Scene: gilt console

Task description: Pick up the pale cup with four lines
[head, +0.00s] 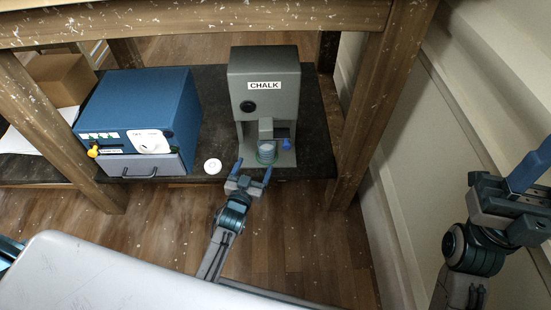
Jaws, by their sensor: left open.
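A small pale blue-grey cup (266,153) stands upright in the bay of the grey machine labelled CHALK (264,75), below its spout. A green ring shows around the cup's foot. The cup is too small in the picture to count any lines on it. My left gripper (253,171) is open and empty, just in front of the cup and a little to its left, with its blue fingertips pointing toward the machine. My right gripper (525,180) is raised at the far right, away from the cup; its jaw opening is not clear.
A blue box-shaped machine (145,103) with a drawer and a yellow knob stands left on the dark shelf (218,110). A small white round thing (212,166) lies near the shelf's front edge. A blue knob (287,144) sits right of the cup. Wooden posts flank the shelf.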

